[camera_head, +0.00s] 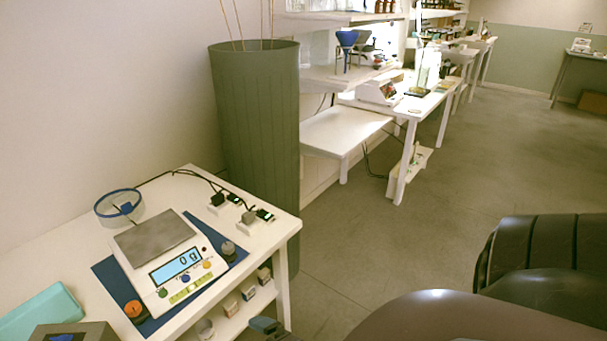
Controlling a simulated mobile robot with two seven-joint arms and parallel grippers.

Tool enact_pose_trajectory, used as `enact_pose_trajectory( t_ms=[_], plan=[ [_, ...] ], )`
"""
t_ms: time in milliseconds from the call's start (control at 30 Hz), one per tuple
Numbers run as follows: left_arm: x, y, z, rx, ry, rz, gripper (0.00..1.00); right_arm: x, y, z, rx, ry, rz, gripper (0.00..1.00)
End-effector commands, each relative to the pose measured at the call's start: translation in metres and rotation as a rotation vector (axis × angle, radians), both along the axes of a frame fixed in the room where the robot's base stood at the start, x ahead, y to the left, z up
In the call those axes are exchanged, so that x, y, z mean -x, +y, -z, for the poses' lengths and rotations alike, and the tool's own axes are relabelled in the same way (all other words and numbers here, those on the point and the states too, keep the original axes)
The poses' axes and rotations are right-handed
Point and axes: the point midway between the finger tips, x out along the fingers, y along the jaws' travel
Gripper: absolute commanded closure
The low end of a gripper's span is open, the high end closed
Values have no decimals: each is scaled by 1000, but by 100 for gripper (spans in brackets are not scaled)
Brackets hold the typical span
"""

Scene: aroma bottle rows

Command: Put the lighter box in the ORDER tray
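A white scale (180,278) stands on a dark blue mat (112,284), and its display reads 0 g. Its grey weighing plate (153,238) is empty. A teal box-like object (40,314) lies at the lower left of the white table. A grey object (95,330) with something blue on it is cut off by the bottom edge; I cannot tell if it is a box or a tray. No tray marked ORDER can be made out.
A round blue-rimmed container (119,208) and black plugs with cables (232,199) are behind the scale. Small jars (248,291) stand on a shelf below. A tall green bin (257,125) stands behind the table. Floor (350,245) to the right is clear.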

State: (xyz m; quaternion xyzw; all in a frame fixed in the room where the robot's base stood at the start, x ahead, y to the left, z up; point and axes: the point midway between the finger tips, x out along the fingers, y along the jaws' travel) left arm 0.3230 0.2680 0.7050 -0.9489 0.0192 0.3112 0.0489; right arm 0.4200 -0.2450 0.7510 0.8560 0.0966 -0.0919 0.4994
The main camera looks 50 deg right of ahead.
Motion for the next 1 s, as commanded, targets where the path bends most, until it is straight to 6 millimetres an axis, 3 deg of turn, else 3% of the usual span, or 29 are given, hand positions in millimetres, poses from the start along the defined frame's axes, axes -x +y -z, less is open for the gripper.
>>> enact_pose_trajectory(
  t_ms=[100,200,333,733,1000],
  plan=[
    [0,1,0,-4,1,4,4,42,-16,23,-360,176,194,0],
    [0,2,0,-6,1,5,4,69,-22,36,-594,281,326,0],
    [1,2,0,-8,2,7,4,90,-24,44,-780,360,435,0],
    [0,1,-1,-2,-1,2,4,97,-24,46,-846,386,474,0],
    [-11,0,-32,5,-49,-7,4,95,-26,21,-853,354,466,0]
  ],
)
